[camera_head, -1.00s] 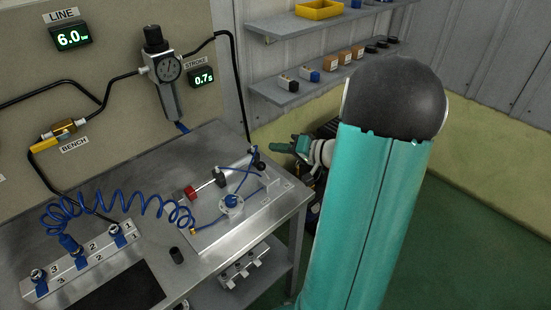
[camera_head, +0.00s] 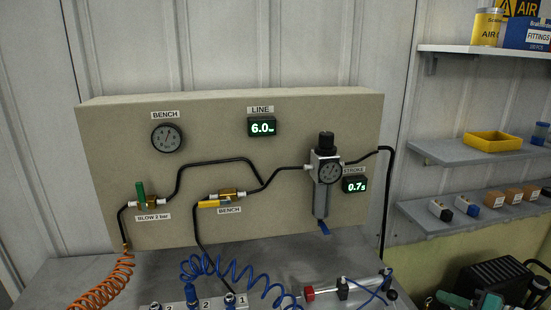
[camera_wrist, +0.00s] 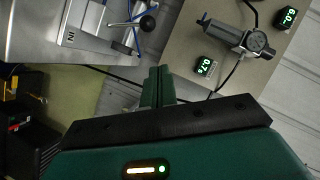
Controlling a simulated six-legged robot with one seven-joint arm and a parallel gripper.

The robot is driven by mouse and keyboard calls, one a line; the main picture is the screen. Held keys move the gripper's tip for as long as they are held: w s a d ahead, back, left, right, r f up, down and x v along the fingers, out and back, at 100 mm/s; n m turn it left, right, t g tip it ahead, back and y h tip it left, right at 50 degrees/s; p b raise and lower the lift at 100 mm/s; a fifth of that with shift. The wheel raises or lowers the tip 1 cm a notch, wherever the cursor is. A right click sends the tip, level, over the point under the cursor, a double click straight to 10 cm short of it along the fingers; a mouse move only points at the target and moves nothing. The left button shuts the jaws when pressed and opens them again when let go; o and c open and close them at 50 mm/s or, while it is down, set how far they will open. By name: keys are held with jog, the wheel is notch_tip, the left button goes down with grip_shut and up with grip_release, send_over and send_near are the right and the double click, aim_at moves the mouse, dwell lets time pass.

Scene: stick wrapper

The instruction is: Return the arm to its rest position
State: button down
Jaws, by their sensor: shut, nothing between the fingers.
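My gripper shows in the wrist view (camera_wrist: 158,80) with its two green fingers together and nothing between them. In the head view, my green gripper (camera_head: 470,299) is at the bottom right edge, partly cut off, right of the workbench. The fingers appear clear of the bench and panel in the wrist view. The rest of my arm is mostly out of the head view.
The panel (camera_head: 110,210) carries gauges, valves and a regulator (camera_head: 322,185). A bench (camera_head: 60,275) with blue coiled hose (camera_head: 262,283) and a cylinder rig (camera_head: 342,288) lies below. Shelves (camera_head: 470,153) with boxes and a yellow tray (camera_head: 493,141) are at right.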

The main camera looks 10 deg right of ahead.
jog(key=a+r+n+g, duration=0.15)
jog(key=a+g, duration=0.25)
jog(key=a, duration=0.7)
jog(key=a+r+n+g, duration=0.1)
jog(key=a+n+g, duration=0.3)
jog(key=a, duration=0.6)
jog(key=s+a+r+n+h, duration=0.1)
jog(key=s+a+r+h, duration=0.4)
jog(key=a, duration=0.4)
jog(key=shift+s+h, duration=0.7)
jog(key=shift+s, duration=0.35)
